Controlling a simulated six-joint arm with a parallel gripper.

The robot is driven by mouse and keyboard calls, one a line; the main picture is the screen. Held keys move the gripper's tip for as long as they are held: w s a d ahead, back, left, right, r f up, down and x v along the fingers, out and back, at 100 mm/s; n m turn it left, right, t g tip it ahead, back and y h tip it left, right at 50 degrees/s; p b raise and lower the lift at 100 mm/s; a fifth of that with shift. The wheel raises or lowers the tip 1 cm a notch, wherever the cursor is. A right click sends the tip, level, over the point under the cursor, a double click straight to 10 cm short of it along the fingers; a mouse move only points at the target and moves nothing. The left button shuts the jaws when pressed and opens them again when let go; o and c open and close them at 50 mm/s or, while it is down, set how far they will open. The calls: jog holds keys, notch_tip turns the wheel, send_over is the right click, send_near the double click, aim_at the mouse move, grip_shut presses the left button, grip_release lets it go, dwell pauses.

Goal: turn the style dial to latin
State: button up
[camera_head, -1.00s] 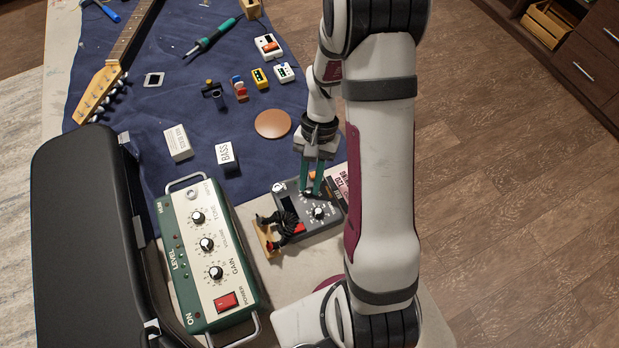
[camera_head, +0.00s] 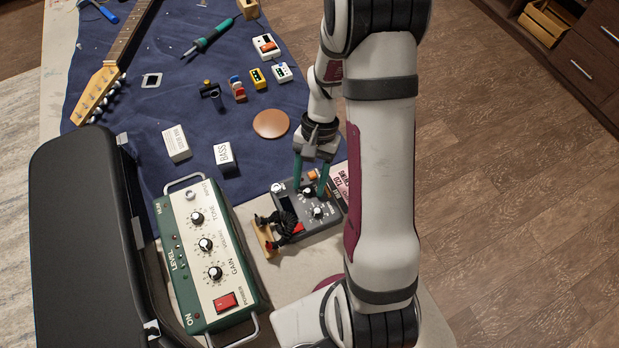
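A dark grey box with dials (camera_head: 322,226) lies at the table's near edge. It has an upper knob (camera_head: 307,192) and a lower knob (camera_head: 318,211). The labels are too small to read, so I cannot tell which is the style dial or where it points. My gripper (camera_head: 310,189) is over the upper part of the box, with its two green fingers spread apart. The fingertips are on either side of the upper knob; I cannot tell whether they touch it.
A green and cream amplifier (camera_head: 207,245) stands left of the box. A small figure on a wooden base (camera_head: 268,240) stands at the box's left edge. A pink-and-black card (camera_head: 338,179) lies behind the box. A copper disc (camera_head: 270,124) lies on the blue cloth (camera_head: 195,100).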

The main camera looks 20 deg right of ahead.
jog(key=v, duration=1.5)
jog(key=shift+r, duration=0.4)
jog(key=shift+w+d, duration=0.1)
jog(key=s+a+r+n+t, duration=0.1)
jog(key=s+a, duration=0.5)
jog(key=s, duration=0.3)
jog(key=s+a+r+n+t+h, duration=0.1)
jog(key=s+a+n+t, duration=0.1)
jog(key=s+a, duration=0.4)
jog(key=s, duration=0.3)
jog(key=shift+s+a+r, duration=0.25)
jog(key=shift+s+r, duration=0.1)
jog(key=shift+s, duration=0.05)
jog(key=shift+c, duration=0.2)
